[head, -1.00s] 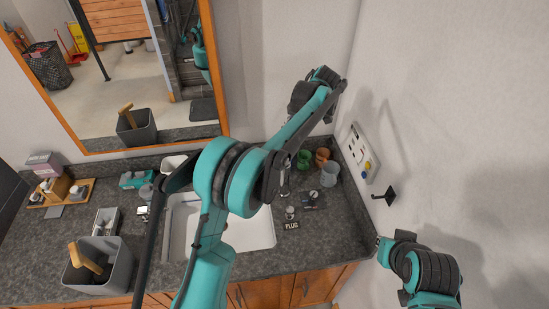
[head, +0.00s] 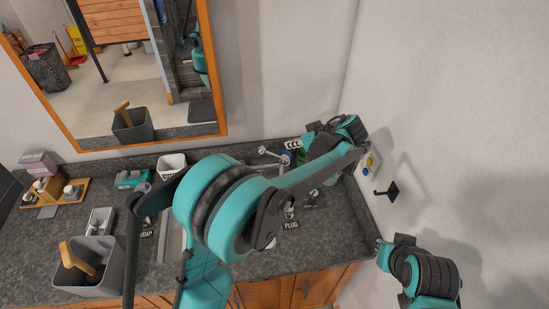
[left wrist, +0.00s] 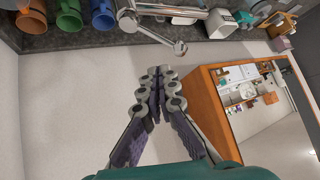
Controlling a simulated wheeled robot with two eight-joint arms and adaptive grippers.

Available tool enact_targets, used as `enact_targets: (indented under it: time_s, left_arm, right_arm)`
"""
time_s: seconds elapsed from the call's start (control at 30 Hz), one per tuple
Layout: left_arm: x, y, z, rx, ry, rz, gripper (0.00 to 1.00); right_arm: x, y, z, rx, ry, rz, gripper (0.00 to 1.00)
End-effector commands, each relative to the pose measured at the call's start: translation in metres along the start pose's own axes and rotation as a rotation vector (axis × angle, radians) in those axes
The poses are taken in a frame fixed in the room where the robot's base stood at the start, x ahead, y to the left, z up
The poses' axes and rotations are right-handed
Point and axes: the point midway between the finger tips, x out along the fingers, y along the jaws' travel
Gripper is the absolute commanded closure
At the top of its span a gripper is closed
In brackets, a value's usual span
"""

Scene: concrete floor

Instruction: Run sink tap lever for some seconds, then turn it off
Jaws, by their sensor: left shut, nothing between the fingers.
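The sink tap shows in the head view as a thin metal lever (head: 270,153) with a round end, behind the sink. It also shows in the left wrist view as a chrome lever (left wrist: 152,34), near the top centre. My left gripper (head: 287,143) is just right of the lever in the head view, near the back wall. In the left wrist view its fingertips (left wrist: 156,74) are together and empty, apart from the lever's round end. My right gripper is not in view; only my right arm shows at lower right.
A wall hook (head: 387,191) and a socket panel (head: 373,163) are on the right wall. A grey bin (head: 95,275) stands at the counter's front left.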

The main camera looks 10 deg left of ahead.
Motion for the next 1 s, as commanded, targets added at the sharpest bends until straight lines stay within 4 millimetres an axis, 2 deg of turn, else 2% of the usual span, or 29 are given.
enact_targets:
  time_s: [0.03,0.2,0.3,0.43,0.57,0.93,1.0]
  left_arm:
    - [-0.004,-0.003,0.014,0.144,0.069,0.029,1.00]
    - [-0.022,-0.013,0.028,0.529,0.266,0.060,1.00]
    - [-0.029,-0.016,0.031,0.644,0.327,0.056,1.00]
    - [-0.027,-0.017,0.029,0.687,0.351,0.052,1.00]
    - [-0.010,-0.014,0.023,0.686,0.349,0.050,1.00]
    - [0.063,-0.002,0.000,0.683,0.346,0.050,1.00]
    - [0.074,-0.005,0.004,0.683,0.347,0.051,1.00]
  right_arm:
    - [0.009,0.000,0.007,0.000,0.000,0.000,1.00]
    - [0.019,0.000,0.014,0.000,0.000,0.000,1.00]
    - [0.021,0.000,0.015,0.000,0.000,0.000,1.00]
    - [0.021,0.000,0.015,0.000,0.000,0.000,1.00]
    - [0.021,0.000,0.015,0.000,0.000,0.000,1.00]
    - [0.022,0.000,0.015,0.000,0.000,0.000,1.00]
    - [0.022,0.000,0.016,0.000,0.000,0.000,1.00]
